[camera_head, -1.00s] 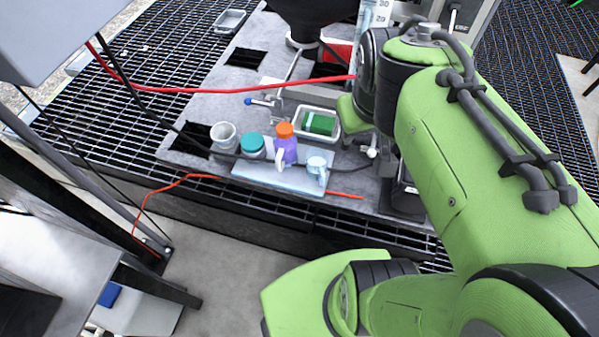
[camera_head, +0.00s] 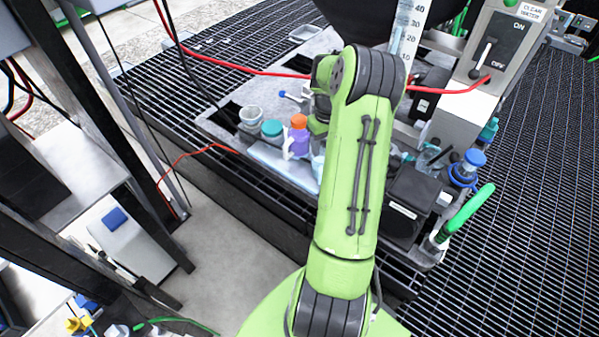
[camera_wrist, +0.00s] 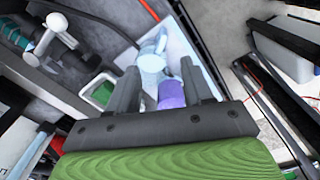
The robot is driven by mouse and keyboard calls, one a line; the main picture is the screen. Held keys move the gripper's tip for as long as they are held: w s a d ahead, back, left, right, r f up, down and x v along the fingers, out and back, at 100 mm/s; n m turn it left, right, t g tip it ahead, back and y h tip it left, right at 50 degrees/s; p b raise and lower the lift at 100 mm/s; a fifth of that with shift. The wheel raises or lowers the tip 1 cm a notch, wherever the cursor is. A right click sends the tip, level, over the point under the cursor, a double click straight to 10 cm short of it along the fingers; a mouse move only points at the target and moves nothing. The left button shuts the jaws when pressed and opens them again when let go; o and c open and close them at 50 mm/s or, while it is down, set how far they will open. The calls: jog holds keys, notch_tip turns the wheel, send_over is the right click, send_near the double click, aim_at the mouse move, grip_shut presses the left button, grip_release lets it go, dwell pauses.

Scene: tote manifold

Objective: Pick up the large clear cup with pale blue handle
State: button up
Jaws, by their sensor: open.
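The pale bluish clear cup (camera_head: 318,168) stands at the right end of the pale tray (camera_head: 268,158) in the head view, mostly hidden behind my arm. In the wrist view a pale blue cup (camera_wrist: 152,64) shows just beyond the fingertips, with a purple bottle (camera_wrist: 171,93) between the fingers in the picture. My gripper (camera_wrist: 160,76) is open, with its two dark fingers apart. I cannot tell whether either finger touches anything. In the head view my gripper is hidden by the arm.
An orange-capped purple bottle (camera_head: 299,137), a teal-lidded jar (camera_head: 271,131) and a white cup (camera_head: 251,119) stand left of the cup. A black box (camera_head: 408,205) and blue-capped bottle (camera_head: 470,165) lie to the right. A red cable (camera_head: 235,72) crosses behind.

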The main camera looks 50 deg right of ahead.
aim_at(321, 167)
notch_tip(321, 167, down, 11)
jog(key=b, duration=0.2)
jog(key=shift+b, duration=0.35)
notch_tip(321, 167, down, 5)
jog(key=shift+s+a+f+b, duration=0.1)
jog(key=shift+a+f+b, duration=0.1)
jog(key=shift+b, duration=0.7)
jog(key=shift+r, duration=0.1)
jog(key=shift+c, duration=0.4)
grip_shut()
